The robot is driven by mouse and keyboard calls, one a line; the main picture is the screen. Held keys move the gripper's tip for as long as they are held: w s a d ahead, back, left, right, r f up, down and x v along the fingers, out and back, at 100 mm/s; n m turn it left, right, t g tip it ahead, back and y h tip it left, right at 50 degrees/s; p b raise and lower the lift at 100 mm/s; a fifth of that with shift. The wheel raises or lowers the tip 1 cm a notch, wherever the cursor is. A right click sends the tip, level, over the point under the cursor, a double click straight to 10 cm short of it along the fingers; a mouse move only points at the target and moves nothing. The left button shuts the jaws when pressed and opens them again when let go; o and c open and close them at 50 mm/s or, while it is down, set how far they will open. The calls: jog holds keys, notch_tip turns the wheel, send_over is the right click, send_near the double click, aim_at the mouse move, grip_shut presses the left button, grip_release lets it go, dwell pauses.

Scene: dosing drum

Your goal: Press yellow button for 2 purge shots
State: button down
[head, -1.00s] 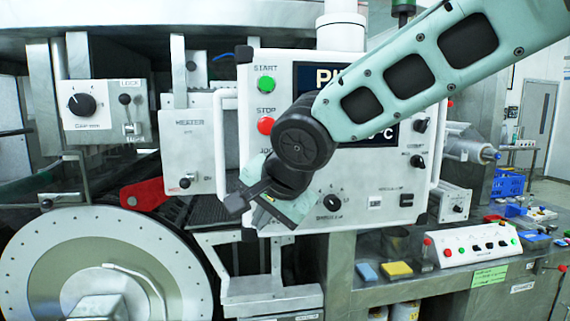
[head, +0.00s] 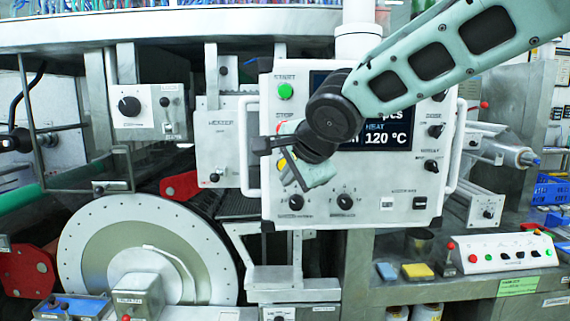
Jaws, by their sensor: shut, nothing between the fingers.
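The white control panel (head: 455,130) faces me, with a green START button (head: 285,91) at its upper left. The red STOP button below it is mostly covered by my arm. A yellow button (head: 282,163) sits lower in the same column, largely hidden behind my gripper. My gripper (head: 294,174) is shut and empty, in front of the panel's left side over the yellow button. I cannot tell whether its fingertips touch the button. The panel's display (head: 385,138) is partly covered by my arm; it shows "HEAT 120 °C" and "pcs".
Black knobs (head: 296,202) line the panel's lower edge. A large perforated drum (head: 85,245) stands at lower left, beside a HEATER box (head: 214,150). A small white button box (head: 500,252) and blue and yellow sponges (head: 418,271) lie on the right counter.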

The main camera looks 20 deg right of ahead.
jog(key=w+d+p, duration=0.2)
jog(key=w, duration=0.5)
jog(key=shift+d+p, duration=0.2)
jog(key=shift+p, duration=0.2)
jog(key=shift+w, duration=0.25)
dwell(1.5)
jog(key=shift+w+d, duration=0.1)
jog(key=shift+w, duration=0.15)
jog(key=shift+w+d, duration=0.15)
jog(key=shift+w, duration=0.25)
dwell(0.8)
jog(key=shift+s+b, duration=0.1)
jog(key=shift+b, duration=0.2)
jog(key=shift+s+a+b, duration=0.25)
jog(key=shift+s+b, duration=0.35)
jog(key=shift+s, duration=0.1)
